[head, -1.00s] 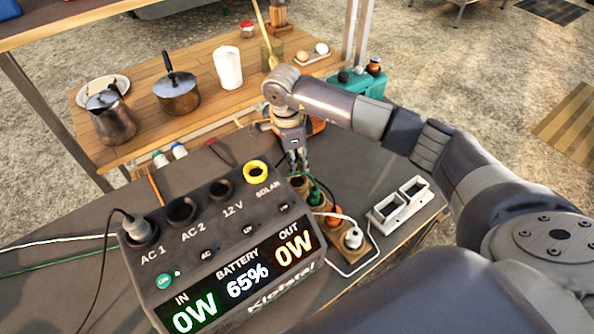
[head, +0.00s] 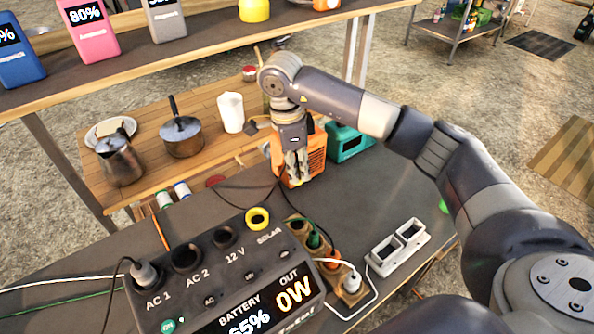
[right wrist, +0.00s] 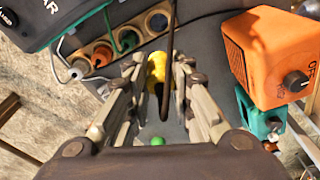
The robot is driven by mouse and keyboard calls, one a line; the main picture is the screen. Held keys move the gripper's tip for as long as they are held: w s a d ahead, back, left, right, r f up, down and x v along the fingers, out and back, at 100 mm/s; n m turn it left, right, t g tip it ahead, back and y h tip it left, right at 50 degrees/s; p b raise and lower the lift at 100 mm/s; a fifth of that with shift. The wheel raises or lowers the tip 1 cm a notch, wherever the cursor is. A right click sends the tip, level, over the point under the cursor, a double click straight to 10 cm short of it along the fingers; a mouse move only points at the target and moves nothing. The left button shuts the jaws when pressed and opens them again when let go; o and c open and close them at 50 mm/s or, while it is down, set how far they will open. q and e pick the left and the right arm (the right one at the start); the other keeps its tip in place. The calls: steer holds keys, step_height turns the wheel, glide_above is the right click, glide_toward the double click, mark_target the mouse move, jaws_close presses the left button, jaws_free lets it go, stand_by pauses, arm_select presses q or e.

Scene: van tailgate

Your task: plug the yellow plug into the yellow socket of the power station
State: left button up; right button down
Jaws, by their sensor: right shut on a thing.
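The power station (head: 215,285) stands at the lower left. Its yellow socket (head: 257,217) is a yellow-ringed opening at the right end of the top row, by the SOLAR label, and looks empty. My right gripper (head: 297,178) is in front of an orange box, behind and right of the station. In the right wrist view its fingers (right wrist: 160,95) are shut on the yellow plug (right wrist: 156,68), with a dark cable rising from it. In the head view the fingers hide the plug. My left gripper is not in view.
A wooden holder (head: 352,284) with green, orange and white plugs is right of the station. The orange box (head: 312,155) and a teal box (head: 345,143) stand behind. A white double-socket frame (head: 398,248) lies right. A shelf (head: 200,52) crosses above.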

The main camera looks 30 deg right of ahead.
mark_target(297, 162)
step_height(297, 162, up, 7)
steer(key=p, duration=0.3)
steer(key=shift+f, duration=0.1)
steer(key=s+a, duration=0.5)
steer(key=a, duration=0.7)
steer(key=shift+a+p, duration=0.25)
steer(key=shift+p, duration=0.05)
steer(key=shift+f, duration=0.1)
step_height(297, 162, down, 4)
steer(key=b, duration=0.4)
steer(key=shift+f, duration=0.15)
